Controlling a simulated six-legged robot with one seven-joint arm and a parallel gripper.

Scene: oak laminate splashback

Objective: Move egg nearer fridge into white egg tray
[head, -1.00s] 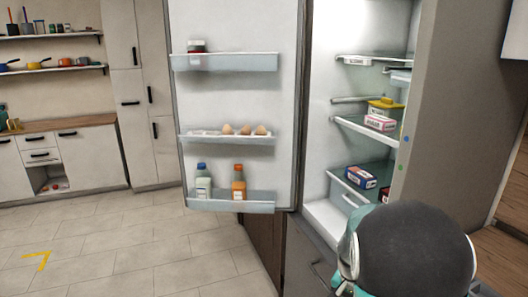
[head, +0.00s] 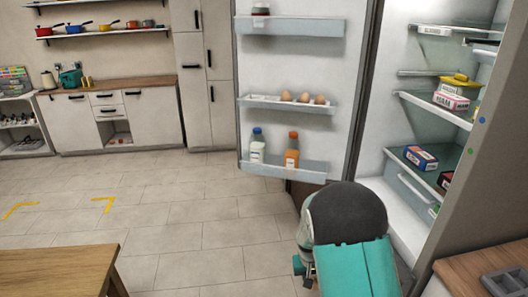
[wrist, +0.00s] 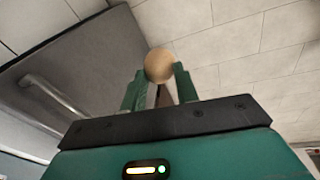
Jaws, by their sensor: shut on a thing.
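My gripper (wrist: 160,78) shows in the wrist view with its two green fingers shut on a light brown egg (wrist: 159,65). The egg sits at the fingertips with pale floor tiles behind it. In the head view my arm hides the gripper and this egg. The white egg tray (head: 262,98) is on the middle shelf of the open fridge door, left of and above my arm. Several brown eggs (head: 303,97) stand in its middle and right part. Its left part looks empty of eggs.
The fridge door (head: 350,90) stands open, with bottles (head: 291,150) on its lower shelf. Boxes (head: 420,157) lie on the fridge shelves. A wooden table (head: 60,270) is front left, and a dark tray (head: 507,281) lies on the right counter. The tiled floor between is clear.

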